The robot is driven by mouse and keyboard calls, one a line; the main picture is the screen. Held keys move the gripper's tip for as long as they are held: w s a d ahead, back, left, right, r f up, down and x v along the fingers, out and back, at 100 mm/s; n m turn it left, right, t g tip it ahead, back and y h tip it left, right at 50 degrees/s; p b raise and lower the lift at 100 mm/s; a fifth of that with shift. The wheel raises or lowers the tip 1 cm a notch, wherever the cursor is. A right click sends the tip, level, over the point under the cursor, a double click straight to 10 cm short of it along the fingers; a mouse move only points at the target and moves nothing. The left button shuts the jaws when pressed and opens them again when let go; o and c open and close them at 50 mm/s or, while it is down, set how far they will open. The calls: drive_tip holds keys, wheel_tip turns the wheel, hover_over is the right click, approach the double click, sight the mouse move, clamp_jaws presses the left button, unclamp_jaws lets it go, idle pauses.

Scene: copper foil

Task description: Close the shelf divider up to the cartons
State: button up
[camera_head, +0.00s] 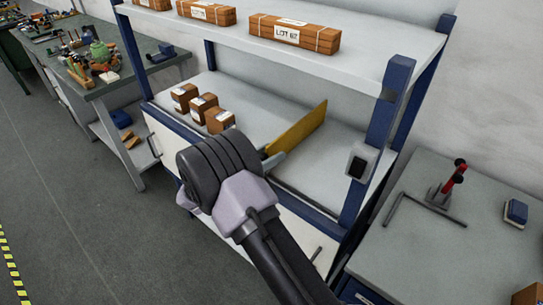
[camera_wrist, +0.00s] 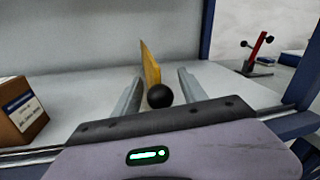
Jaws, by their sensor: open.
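The shelf divider (camera_head: 300,128) is an upright yellow panel on the lower shelf. It also shows in the wrist view (camera_wrist: 151,66), with a black ball knob (camera_wrist: 160,96) at its front end. Three small brown cartons (camera_head: 203,108) stand in a row to the left of the divider, with a wide bare gap between. One carton (camera_wrist: 20,110) shows at the left edge of the wrist view. My gripper (camera_head: 273,161) is at the shelf's front edge. In the wrist view its open fingers (camera_wrist: 159,76) stand on either side of the knob, apparently not touching it.
The upper shelf (camera_head: 355,65) carries long brown boxes (camera_head: 293,33). A blue post (camera_head: 378,140) with a dark switch box (camera_head: 362,160) bounds the shelf at right. A grey bench (camera_head: 470,235) stands further right, a cluttered workbench (camera_head: 130,78) at left.

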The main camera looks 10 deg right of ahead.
drive_tip(key=shift+w+d, duration=0.1)
drive_tip(key=shift+d, duration=0.2)
drive_tip(key=c, duration=1.1)
drive_tip(key=shift+f, duration=0.1)
idle(0.5)
